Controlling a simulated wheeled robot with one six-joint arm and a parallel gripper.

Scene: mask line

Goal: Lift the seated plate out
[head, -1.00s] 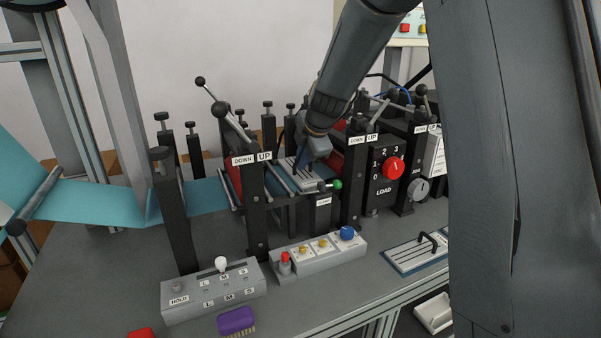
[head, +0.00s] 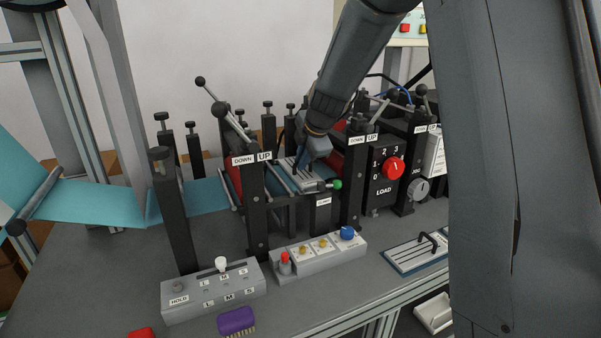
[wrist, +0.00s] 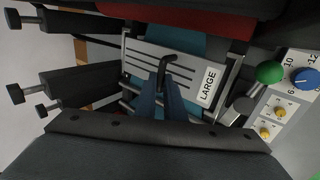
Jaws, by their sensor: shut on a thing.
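The seated plate (wrist: 150,62) is a light grey slotted plate marked LARGE, with a black bar handle (wrist: 178,62) on top. In the head view it shows as a pale plate (head: 306,184) between the black posts, partly hidden by my gripper. My gripper (wrist: 163,92) comes down over the plate with its blue-grey fingers closed on the handle. In the head view my gripper (head: 301,164) is over the middle of the plate. The plate lies at its frame, close to the rails; I cannot tell whether it is clear of them.
A green-knobbed lever (head: 337,184) stands close at the plate's near right edge. Black posts with UP and DOWN labels (head: 256,158) flank it. A red roller (wrist: 190,18) runs alongside. Another handled plate (head: 415,254) lies on the table at right. A control box (head: 318,255) stands in front.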

